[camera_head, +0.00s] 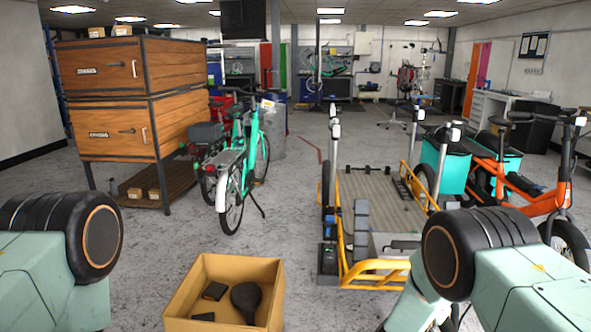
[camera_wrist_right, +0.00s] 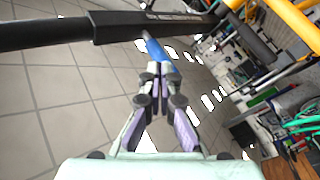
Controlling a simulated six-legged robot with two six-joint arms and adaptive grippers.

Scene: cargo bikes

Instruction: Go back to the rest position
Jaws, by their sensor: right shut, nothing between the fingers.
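My right gripper (camera_wrist_right: 157,72) shows in the right wrist view with its fingers together and nothing seen between them. Its tips point towards a black bar with small white lettering (camera_wrist_right: 150,25), which crosses the top of that view. A small blue piece (camera_wrist_right: 154,48) shows at the tips; I cannot tell what it belongs to. In the head view my right arm comes in from the lower right, beside a yellow-framed cargo bike, and its gripper is mostly hidden. My left arm is at the lower left, and its gripper is outside the picture.
A cardboard box (camera_head: 186,290) with dark parts stands on the floor between my arms. The yellow-framed cargo bike (camera_head: 371,280) is ahead right, with an orange bike (camera_head: 520,207) beyond. A teal bike (camera_head: 236,165) stands near wooden cabinets (camera_head: 115,65). Floor between them is clear.

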